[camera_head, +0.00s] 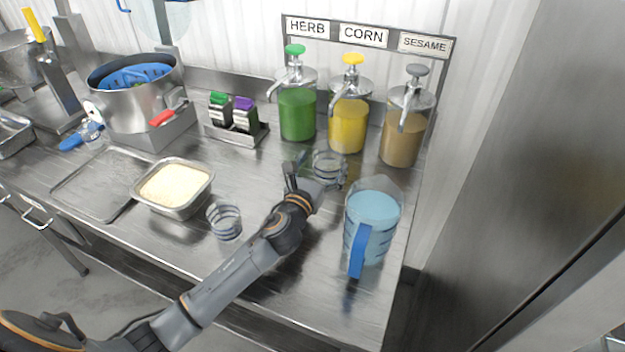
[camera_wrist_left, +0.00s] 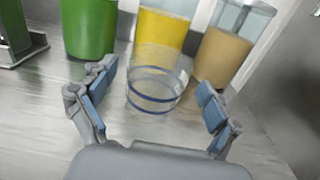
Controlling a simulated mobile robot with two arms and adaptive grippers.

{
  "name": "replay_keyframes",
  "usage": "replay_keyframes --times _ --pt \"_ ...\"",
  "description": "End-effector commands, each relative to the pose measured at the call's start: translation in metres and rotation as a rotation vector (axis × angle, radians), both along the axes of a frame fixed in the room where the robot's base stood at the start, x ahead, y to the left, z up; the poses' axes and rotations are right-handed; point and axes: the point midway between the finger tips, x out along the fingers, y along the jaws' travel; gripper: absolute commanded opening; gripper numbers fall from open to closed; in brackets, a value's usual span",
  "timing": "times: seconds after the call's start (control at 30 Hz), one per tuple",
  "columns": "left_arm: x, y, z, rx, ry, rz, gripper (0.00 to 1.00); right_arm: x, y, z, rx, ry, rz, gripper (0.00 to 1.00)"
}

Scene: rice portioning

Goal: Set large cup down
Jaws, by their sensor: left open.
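A clear cup with blue rings (camera_head: 329,168) stands upright on the steel counter, in front of the yellow corn dispenser. In the left wrist view this cup (camera_wrist_left: 154,92) is ahead of and between the fingers, with space on both sides. My left gripper (camera_head: 311,176) is open beside the cup; its fingers (camera_wrist_left: 157,82) show spread apart. A second clear cup with dark rings (camera_head: 224,220) stands nearer the front edge. I cannot tell for sure which cup is the larger. My right gripper is not in view.
A blue-filled pitcher (camera_head: 372,226) stands right of my left arm. Herb (camera_head: 297,113), corn (camera_head: 348,124) and sesame (camera_head: 400,136) dispensers line the back. A rice pan (camera_head: 174,209), empty tray (camera_head: 98,188) and pot (camera_head: 139,105) are left.

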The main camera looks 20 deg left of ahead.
Motion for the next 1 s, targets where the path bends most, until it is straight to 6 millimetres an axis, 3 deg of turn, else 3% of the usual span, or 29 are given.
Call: replay_keyframes --times 0.2,0.4,1.0 --pt "-0.049 0.002 -0.002 0.001 0.003 -0.001 0.89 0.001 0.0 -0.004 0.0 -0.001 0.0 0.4" --pt "-0.075 0.003 -0.001 0.001 0.001 0.0 0.89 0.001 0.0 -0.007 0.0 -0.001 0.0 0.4" --pt "-0.081 0.003 0.0 0.0 0.0 0.0 0.89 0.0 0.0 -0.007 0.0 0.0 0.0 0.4"
